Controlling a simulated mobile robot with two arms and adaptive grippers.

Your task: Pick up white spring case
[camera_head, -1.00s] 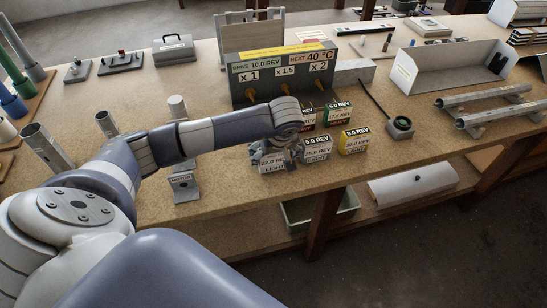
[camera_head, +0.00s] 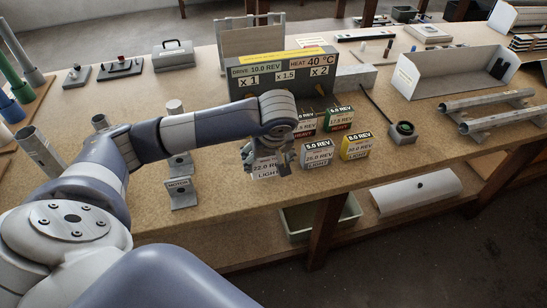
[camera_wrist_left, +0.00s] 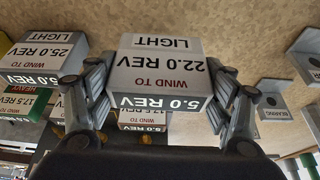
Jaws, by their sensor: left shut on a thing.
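A white spring case (camera_head: 266,170) marked 22.0 REV LIGHT is in the head view, left of the other cases. The gripper hides part of the case in the head view. I cannot tell for certain whether its base is clear of the bench. My right gripper is not in view.
Another white LIGHT case (camera_head: 317,154), a yellow-topped case (camera_head: 355,146), a red-marked case (camera_head: 304,123) and a green-marked case (camera_head: 338,120) stand close on the right. A grey drive unit (camera_head: 280,72) stands behind.

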